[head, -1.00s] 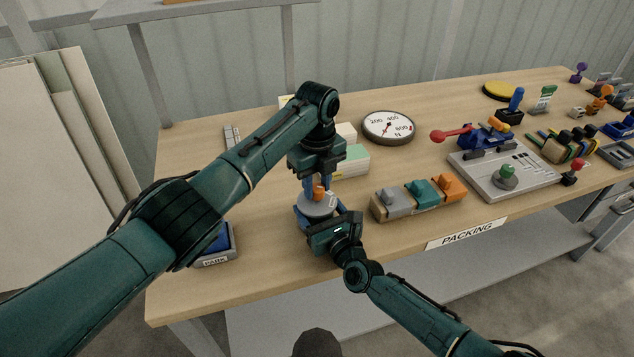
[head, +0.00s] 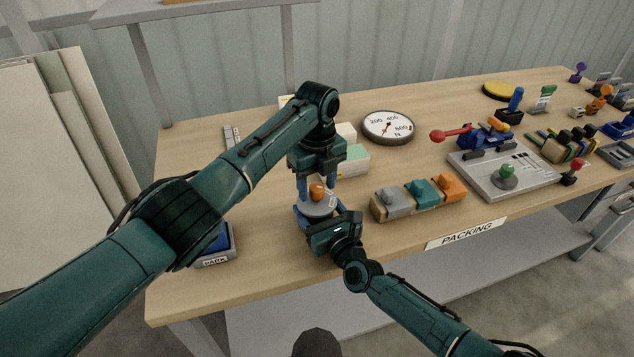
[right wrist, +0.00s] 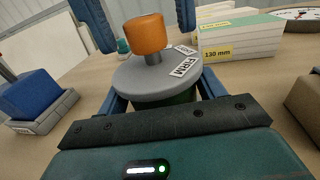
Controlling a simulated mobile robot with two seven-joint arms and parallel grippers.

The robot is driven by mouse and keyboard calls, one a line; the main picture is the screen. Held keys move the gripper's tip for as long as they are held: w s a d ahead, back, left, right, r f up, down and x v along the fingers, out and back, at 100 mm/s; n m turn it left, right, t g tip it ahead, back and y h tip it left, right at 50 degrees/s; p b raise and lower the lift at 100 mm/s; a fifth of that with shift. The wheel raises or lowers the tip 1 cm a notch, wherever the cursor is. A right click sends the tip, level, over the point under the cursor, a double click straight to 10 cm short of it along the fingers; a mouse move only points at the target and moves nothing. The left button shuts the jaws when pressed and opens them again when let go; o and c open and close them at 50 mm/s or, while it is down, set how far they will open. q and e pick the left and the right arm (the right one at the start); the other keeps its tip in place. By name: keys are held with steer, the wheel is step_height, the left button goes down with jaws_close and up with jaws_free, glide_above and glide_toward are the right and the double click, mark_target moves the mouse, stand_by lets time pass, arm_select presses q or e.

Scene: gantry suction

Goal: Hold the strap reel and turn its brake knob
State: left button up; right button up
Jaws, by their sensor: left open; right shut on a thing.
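The strap reel (head: 317,208) stands on the bench near its front edge, with a grey disc top marked "FIRM". Its orange brake knob (head: 316,190) stands on a short post at the disc's centre. The reel and knob (right wrist: 146,36) also show in the right wrist view. My left gripper (head: 317,190) comes down from above, open, its blue fingers apart on either side of the knob. My right gripper (head: 317,222) is shut on the reel from the front, its fingers along both sides of the body (right wrist: 165,97). The reel's underside is hidden.
A blue block in a grey "PARK" tray (head: 215,258) sits at the left. White and green boxes (head: 352,163) stand behind the reel. A round dial (head: 388,127) lies behind right. A row of grey, teal and orange blocks (head: 420,197) is right of the reel.

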mark_target(317, 187)
arm_select(q)
steer(key=shift+r, duration=0.1)
step_height(317, 187, up, 12)
stand_by(0.5)
arm_select(e)
steer(key=o, duration=1.6)
steer(key=shift+o, duration=0.2)
steer(key=shift+s, duration=0.1)
